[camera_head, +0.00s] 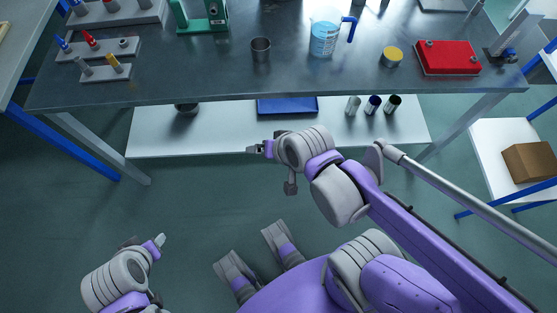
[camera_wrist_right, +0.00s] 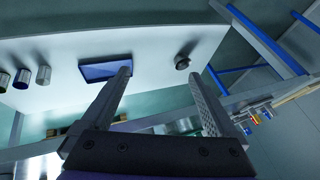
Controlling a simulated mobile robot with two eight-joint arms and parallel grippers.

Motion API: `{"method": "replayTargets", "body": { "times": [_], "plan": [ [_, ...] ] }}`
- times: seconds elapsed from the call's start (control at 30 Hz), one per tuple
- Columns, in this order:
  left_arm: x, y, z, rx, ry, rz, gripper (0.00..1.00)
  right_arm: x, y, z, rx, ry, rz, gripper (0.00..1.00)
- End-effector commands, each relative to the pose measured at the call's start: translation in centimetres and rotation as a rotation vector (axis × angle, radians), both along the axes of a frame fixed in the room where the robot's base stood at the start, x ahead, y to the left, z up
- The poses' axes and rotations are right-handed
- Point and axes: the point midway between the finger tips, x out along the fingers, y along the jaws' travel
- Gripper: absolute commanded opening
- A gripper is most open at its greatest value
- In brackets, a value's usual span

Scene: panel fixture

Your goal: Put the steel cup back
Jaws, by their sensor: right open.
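The steel cup cannot be made out in that view. My left gripper (camera_head: 161,239) is at the lower left, away from the table; its jaws are too small to read.
The lower shelf (camera_head: 230,135) holds a blue tray (camera_head: 287,105), a dark round object (camera_head: 186,108) and several cans (camera_head: 372,104). On the tabletop are a blue-labelled jug (camera_head: 324,38), a yellow-topped can (camera_head: 391,56), a red case (camera_head: 448,57), a green stand (camera_head: 203,18) and peg racks (camera_head: 100,47).

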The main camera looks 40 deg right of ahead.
Motion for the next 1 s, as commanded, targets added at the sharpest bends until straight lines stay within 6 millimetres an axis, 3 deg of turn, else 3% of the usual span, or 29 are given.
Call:
{"method": "replayTargets", "body": {
  "times": [0.1,0.23,0.67,0.87,1.0],
  "plan": [
    [0.0,0.0,0.0,0.000,0.000,0.000,0.50,-2.6,0.0,-0.6,-0.200,0.061,0.279,0.94],
    [0.0,0.0,0.0,0.000,0.000,0.000,0.50,-4.0,-0.3,-0.9,-0.314,0.098,0.443,0.94],
    [0.0,0.0,0.5,0.000,-0.002,0.000,0.50,-4.3,-0.4,-0.4,-0.341,0.105,0.484,0.94],
    [0.2,0.0,4.5,0.000,-0.014,0.000,0.50,-4.0,-0.4,3.6,-0.344,0.092,0.480,0.94],
    [0.9,0.0,8.9,0.000,-0.030,0.000,0.50,-3.4,-0.4,8.0,-0.348,0.077,0.477,0.94]
  ]
}}
